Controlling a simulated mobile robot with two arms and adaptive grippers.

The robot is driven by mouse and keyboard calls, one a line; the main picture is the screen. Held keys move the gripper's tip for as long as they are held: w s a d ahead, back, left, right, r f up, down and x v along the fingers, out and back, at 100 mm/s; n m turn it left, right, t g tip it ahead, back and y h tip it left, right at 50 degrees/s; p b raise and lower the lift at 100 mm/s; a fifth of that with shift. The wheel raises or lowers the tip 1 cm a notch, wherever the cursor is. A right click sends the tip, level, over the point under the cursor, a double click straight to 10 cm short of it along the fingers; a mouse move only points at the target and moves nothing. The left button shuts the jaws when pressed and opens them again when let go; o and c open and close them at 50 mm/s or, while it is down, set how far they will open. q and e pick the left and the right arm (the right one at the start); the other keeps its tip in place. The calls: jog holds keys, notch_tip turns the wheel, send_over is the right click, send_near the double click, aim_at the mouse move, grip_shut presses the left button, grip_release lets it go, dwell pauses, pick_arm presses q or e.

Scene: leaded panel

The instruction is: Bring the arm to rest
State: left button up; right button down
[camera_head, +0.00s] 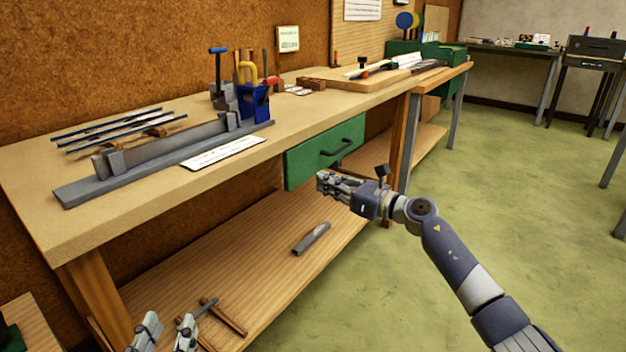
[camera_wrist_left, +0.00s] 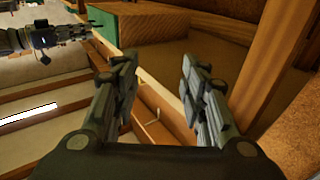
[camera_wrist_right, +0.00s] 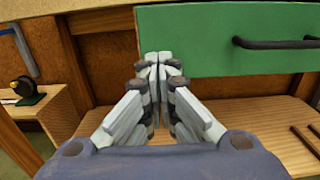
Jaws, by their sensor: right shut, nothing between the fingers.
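My right arm comes in from the lower right in the head view. Its gripper (camera_head: 322,182) is just in front of the green drawer (camera_head: 305,160) under the workbench. In the right wrist view the fingers (camera_wrist_right: 161,62) are together with nothing between them, and the green drawer front (camera_wrist_right: 225,50) lies beyond them, its black handle to the right of the fingertips. My left gripper (camera_head: 166,326) is at the bottom left of the head view, low in front of the bench's lower shelf. Its fingers stand apart and empty in the left wrist view (camera_wrist_left: 158,62).
The workbench top (camera_head: 50,215) carries a grey metal fixture (camera_head: 160,160), metal strips (camera_head: 120,125), a white sheet (camera_head: 222,152) and a blue tool holder (camera_head: 255,103). A grey bar (camera_head: 311,239) and wooden pieces lie on the lower shelf (camera_head: 250,265). The green floor (camera_head: 520,190) at right is clear.

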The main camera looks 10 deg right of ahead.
pick_arm(q)
jog(key=shift+a+f+g+y+p, duration=0.2)
jog(key=shift+f+g, duration=0.45)
jog(key=shift+f, duration=0.65)
jog(key=shift+a+f+g+y+p, duration=0.1)
jog(key=shift+a+f+g+y, duration=0.2)
jog(key=shift+f+g, duration=0.65)
pick_arm(e)
jog(key=v, duration=0.6)
jog(key=shift+s+d+f, duration=0.2)
jog(key=shift+s+f, duration=0.05)
jog(key=shift+s, duration=0.05)
